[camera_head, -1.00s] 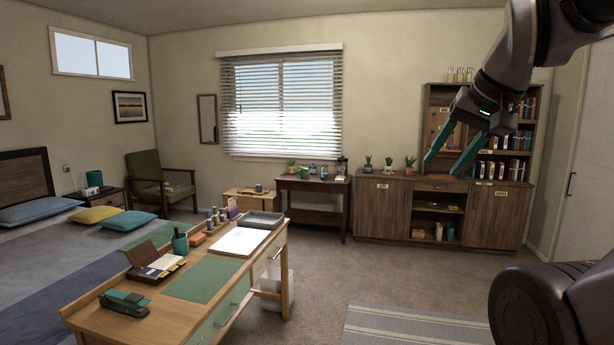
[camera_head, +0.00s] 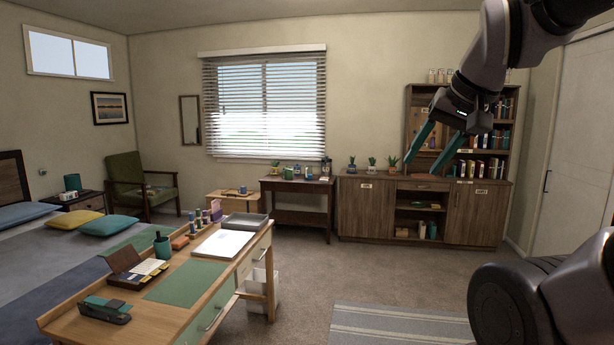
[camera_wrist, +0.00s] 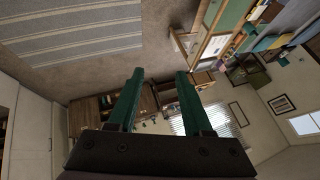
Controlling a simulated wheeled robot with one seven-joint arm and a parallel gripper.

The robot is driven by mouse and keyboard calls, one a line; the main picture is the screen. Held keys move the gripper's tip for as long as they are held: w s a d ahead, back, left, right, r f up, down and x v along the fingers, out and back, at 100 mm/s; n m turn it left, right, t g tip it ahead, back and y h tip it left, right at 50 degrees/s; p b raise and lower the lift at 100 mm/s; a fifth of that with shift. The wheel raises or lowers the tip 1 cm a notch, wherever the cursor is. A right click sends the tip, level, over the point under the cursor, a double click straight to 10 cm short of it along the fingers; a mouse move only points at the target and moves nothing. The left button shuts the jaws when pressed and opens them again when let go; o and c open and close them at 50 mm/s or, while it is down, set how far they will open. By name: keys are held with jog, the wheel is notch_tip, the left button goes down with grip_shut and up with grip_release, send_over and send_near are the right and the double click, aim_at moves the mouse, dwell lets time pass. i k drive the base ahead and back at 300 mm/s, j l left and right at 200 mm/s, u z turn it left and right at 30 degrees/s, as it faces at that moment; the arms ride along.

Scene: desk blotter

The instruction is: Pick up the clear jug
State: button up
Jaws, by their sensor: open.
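I cannot surely pick out the clear jug. A small dark-and-clear vessel (camera_head: 326,167) stands at the right end of the dark side table (camera_head: 297,186) under the window, too small to identify. Several clear glass vessels (camera_head: 440,76) stand on top of the bookcase; their shapes are also too small to tell. My gripper (camera_head: 421,169) has two green fingers spread apart with nothing between them. It hangs in the air, in front of the bookcase in the head view. In the wrist view my gripper (camera_wrist: 160,72) is also open and empty, with furniture far beyond it.
A wooden desk (camera_head: 110,290) with a green blotter (camera_head: 187,284), a pen cup and several small items stands at front left, beside the bed (camera_head: 40,245). A wooden cabinet (camera_head: 364,212) lines the back wall. Carpet (camera_head: 310,280) and a striped rug (camera_head: 395,328) leave open floor.

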aim_at(308, 173)
jog(key=i, duration=5.3)
jog(key=i+l+u, duration=0.1)
jog(key=i, duration=1.65)
